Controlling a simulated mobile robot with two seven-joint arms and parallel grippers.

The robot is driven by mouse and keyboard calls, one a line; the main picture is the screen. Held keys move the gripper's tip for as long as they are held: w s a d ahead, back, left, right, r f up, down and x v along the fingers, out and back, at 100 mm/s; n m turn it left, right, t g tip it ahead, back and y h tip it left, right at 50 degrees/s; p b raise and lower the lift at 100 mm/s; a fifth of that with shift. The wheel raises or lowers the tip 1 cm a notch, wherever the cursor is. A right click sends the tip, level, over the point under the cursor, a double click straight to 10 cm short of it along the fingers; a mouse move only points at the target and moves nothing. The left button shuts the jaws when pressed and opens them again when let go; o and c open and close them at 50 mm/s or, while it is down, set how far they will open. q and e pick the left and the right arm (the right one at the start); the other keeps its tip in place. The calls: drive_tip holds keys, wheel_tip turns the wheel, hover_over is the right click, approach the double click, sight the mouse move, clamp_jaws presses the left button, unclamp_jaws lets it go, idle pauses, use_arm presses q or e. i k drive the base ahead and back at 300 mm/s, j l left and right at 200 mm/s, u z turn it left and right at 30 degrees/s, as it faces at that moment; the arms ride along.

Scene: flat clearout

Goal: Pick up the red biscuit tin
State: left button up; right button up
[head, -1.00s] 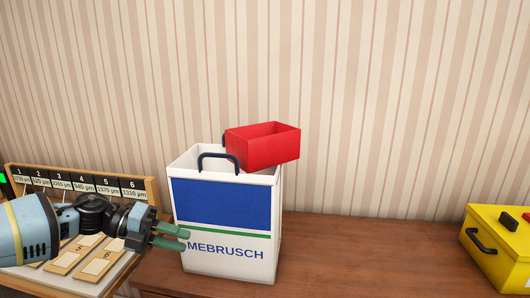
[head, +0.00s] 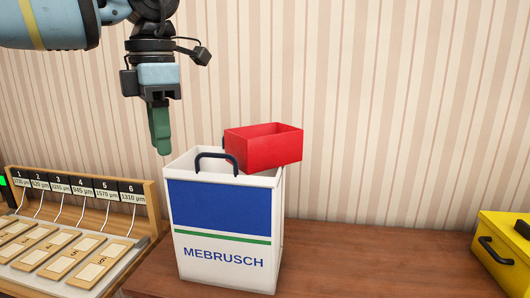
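The red biscuit tin (head: 265,150) is an open, empty-looking red box. It rests on the top right of a white and blue bag (head: 222,222) marked MEBRUSCH, partly over the bag's rim. My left gripper (head: 160,150) points straight down, above and to the left of the bag's opening, apart from the tin. Its green fingers overlap in this view, so I cannot tell whether they are open or shut. My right gripper is not in view.
The bag has dark handles (head: 216,156) and stands on a brown wooden surface (head: 370,262). A numbered rack with cards (head: 85,230) is at the left. A yellow box (head: 503,250) is at the right edge. The surface between bag and yellow box is clear.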

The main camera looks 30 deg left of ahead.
sight(256, 148)
drive_tip(key=i, duration=1)
